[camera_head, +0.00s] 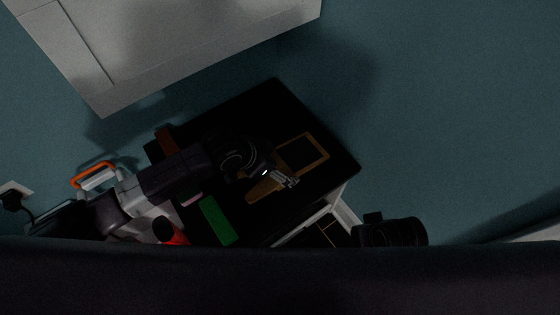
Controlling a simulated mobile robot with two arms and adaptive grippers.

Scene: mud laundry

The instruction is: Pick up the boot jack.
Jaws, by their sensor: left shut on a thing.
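The boot jack (264,187) looks like a flat tan wooden piece lying on the black top, with a tan-edged dark panel at its upper right end. My left arm reaches in from the left over the black top. My left gripper (286,180) is at the middle of the boot jack and shut on it; the gripper and wrist hide part of the piece. It looks at or very near the surface; any gap under it cannot be made out.
The black top (325,178) also bears a green block (218,220) and a brown item (165,139). A red item (172,232) and an orange-handled item (94,175) are at the left. A pale cabinet (190,40) hangs above. The teal wall is bare at right.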

